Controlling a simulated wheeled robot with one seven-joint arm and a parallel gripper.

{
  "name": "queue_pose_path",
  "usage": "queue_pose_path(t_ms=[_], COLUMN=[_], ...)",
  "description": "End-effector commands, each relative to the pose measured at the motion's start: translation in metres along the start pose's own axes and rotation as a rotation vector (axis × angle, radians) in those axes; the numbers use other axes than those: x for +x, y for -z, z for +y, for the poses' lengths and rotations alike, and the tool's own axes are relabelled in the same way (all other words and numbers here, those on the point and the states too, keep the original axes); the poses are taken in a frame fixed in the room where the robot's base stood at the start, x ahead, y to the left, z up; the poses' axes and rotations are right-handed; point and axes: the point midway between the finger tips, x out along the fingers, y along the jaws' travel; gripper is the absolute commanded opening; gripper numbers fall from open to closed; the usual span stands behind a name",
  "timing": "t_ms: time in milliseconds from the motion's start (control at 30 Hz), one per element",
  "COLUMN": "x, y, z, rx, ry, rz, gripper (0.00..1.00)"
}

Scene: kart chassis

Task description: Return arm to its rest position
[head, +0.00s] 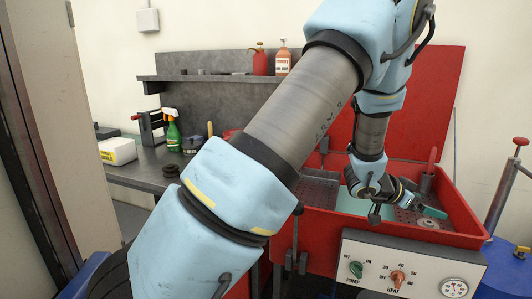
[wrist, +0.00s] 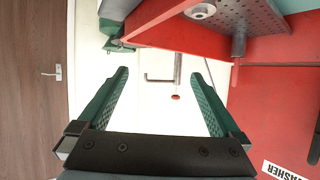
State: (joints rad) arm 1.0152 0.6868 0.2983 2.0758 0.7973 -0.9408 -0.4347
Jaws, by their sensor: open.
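My arm (head: 300,110) is light blue and grey and reaches across the head view, bent over the red parts washer (head: 465,198). My gripper (head: 424,204) hangs over the washer's open basin in the head view, and it looks small and partly hidden there. In the wrist view my gripper (wrist: 160,74) shows two green ribbed fingers spread wide apart.
The washer's front panel (head: 410,265) carries knobs and a gauge. Its red lid (head: 425,110) stands open behind. A workbench (head: 150,178) at left holds a green spray bottle (head: 173,130) and a white box (head: 117,151). A red-knobbed post (head: 503,190) stands at right.

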Motion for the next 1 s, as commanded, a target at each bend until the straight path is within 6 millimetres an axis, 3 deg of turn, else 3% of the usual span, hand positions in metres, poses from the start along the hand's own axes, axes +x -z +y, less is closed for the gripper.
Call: queue_pose_path(t_ms=[267, 367, 467, 600, 667, 800, 1000], x=[-0.053, -0.086, -0.135, -0.226, -0.265, -0.342, -0.41], y=[-0.014, -0.026, -0.044, -0.083, -0.101, -0.138, -0.17], z=[-0.068, -0.098, -0.13, -0.159, -0.16, -0.141, -0.095], rx=[-0.081, -0.132, -0.209, -0.37, -0.451, -0.637, -0.858], ry=[0.211, 0.316, 0.444, 0.63, 0.695, 0.791, 0.835], rz=[-0.081, -0.133, -0.208, -0.352, -0.418, -0.558, -0.691], gripper=[1.0, 1.0, 1.0, 1.0, 1.0, 1.0, 1.0])
